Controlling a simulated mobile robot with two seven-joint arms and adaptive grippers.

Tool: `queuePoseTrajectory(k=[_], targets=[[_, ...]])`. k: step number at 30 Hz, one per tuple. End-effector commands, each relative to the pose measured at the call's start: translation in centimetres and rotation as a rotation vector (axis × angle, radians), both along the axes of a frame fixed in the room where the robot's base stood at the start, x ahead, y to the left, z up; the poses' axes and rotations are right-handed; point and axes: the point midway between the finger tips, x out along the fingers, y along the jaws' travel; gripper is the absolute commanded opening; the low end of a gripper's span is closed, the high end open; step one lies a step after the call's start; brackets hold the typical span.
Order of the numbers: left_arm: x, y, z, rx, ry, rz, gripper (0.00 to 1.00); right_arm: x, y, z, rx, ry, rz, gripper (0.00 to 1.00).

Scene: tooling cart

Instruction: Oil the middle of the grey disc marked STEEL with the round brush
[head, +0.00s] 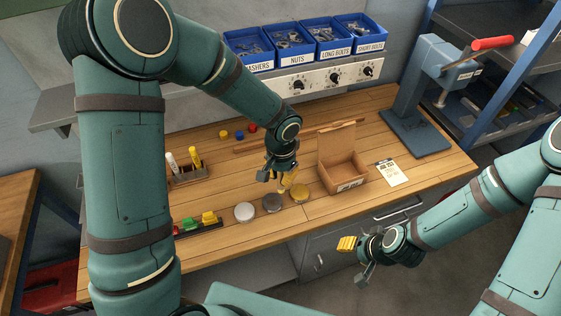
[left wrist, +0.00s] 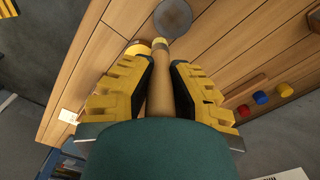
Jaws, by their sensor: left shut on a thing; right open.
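Three discs lie in a row near the bench's front edge: a pale one (head: 244,212), a dark grey one (head: 272,203) and a brass-coloured one (head: 299,193). No marking on them is legible. My left gripper (head: 284,183) is above the grey and brass discs, shut on the round brush. In the left wrist view the brush's tan handle (left wrist: 160,95) runs between the yellow fingers, its tip end pointing toward the grey disc (left wrist: 173,17). The brass disc (left wrist: 138,48) is partly hidden beside the tip; contact cannot be told. My right gripper (head: 357,246) is open and empty, off the bench's front.
An open cardboard box (head: 343,170) stands right of the discs, beside a paper sheet (head: 392,173). A holder (head: 190,175) with upright tubes and a tray (head: 198,229) of coloured pieces are left. A press (head: 418,130) stands at the right end; blue bins (head: 247,52) are behind.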

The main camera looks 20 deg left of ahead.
Motion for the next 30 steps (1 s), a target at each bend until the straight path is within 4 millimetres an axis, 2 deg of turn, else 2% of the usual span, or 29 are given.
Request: queuePoseTrajectory(k=[2, 12, 30], targets=[[0.1, -0.1, 1.1, -0.001, -0.002, 0.001, 0.0, 0.0, 0.0, 0.7, 0.0, 0.0, 0.0, 0.47], [0.0, -0.6, 3.2, -0.001, -0.002, 0.001, 0.0, 0.0, 0.0, 0.4, 0.0, 0.001, 0.0, 0.47], [0.0, -0.6, 3.2, 0.0, -0.001, 0.002, 0.0, 0.0, 0.0, 0.4, 0.0, 0.001, 0.0, 0.47]])
